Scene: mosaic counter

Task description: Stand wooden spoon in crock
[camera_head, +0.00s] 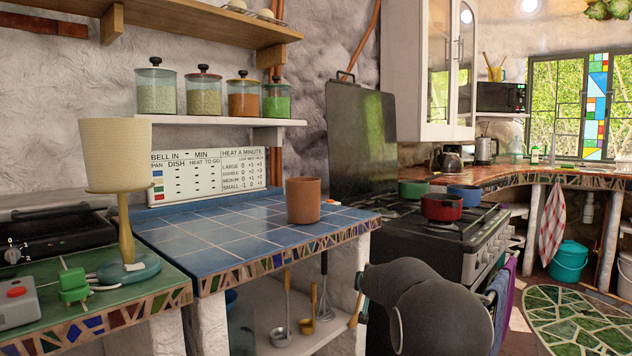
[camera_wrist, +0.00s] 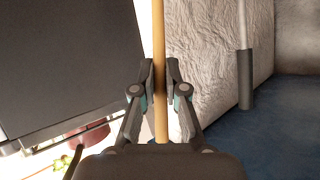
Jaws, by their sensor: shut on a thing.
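A terracotta crock (camera_head: 303,200) stands upright on the blue tiled counter (camera_head: 215,235), near its right end. Its inside is hidden from this angle. In the wrist view, my gripper (camera_wrist: 161,78) is shut on a thin, light wooden handle (camera_wrist: 159,25), which I take to be the wooden spoon. The handle runs up and down the picture between the two fingers, and the spoon's bowl is not in view.
Several utensils, including a ladle (camera_head: 281,335), hang under the counter. A black stove (camera_head: 440,245) with a red pot (camera_head: 442,207) stands right of the counter. A lamp (camera_head: 120,160) stands at the left. The shelf (camera_head: 225,121) holds jars.

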